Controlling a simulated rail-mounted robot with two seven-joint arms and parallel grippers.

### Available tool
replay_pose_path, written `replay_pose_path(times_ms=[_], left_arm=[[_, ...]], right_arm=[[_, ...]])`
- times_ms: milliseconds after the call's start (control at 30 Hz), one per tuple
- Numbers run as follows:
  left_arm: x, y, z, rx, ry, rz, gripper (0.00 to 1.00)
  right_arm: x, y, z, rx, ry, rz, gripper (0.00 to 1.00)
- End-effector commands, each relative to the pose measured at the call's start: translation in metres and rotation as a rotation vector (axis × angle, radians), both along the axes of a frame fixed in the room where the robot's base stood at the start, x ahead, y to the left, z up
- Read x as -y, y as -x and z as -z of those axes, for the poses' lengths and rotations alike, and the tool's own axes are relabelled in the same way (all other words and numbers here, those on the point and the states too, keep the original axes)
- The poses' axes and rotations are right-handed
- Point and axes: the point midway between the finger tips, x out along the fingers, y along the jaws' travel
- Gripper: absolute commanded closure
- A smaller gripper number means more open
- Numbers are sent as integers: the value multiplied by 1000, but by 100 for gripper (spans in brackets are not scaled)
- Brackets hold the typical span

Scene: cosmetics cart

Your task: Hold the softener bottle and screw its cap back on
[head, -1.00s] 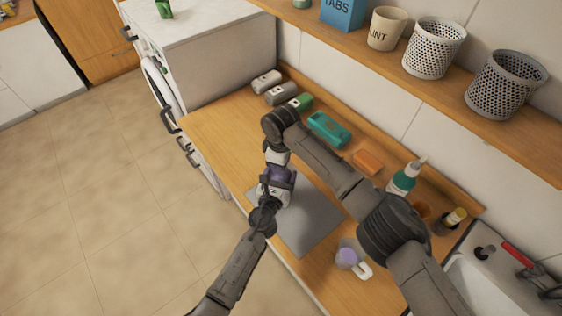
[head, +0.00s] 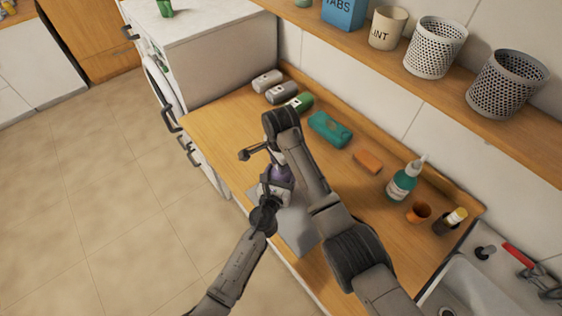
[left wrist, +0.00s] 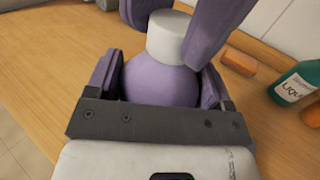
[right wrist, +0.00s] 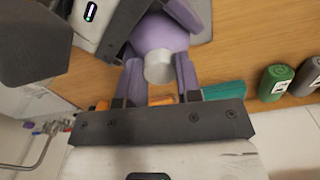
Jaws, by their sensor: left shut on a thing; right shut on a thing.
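The softener bottle (head: 281,172) is purple and stands out between the arms over the counter in the head view. It also shows in the left wrist view (left wrist: 160,88) and in the right wrist view (right wrist: 157,35). My left gripper (left wrist: 158,82) is shut around its body. The white cap (left wrist: 168,37) is at the top of the bottle, in line with it; I cannot tell how tightly it sits. My right gripper (right wrist: 160,74) is shut on the cap, with purple fingers on both sides. In the head view, my right arm hides the cap.
A grey mat (head: 297,232) lies below the bottle. A teal bottle (head: 402,184), an orange cup (head: 418,212), a dark bottle (head: 448,222), an orange block (head: 367,161) and a teal case (head: 329,129) stand along the back. The sink (head: 457,292) is at right.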

Motion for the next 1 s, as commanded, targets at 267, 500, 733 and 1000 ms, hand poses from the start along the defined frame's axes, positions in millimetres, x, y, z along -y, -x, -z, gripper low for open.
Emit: replay_pose_path(times_ms=[267, 500, 733, 1000], left_arm=[[0, 0, 1, -1, 0, 0, 92], [0, 0, 1, -1, 0, 0, 92], [0, 0, 1, -1, 0, 0, 92], [0, 0, 1, -1, 0, 0, 92]], right_arm=[[0, -1, -1, 3, 1, 47, 60], [0, 0, -1, 2, 0, 45, 43], [0, -1, -4, 3, -1, 44, 43], [0, -1, -34, 4, -1, 43, 43]])
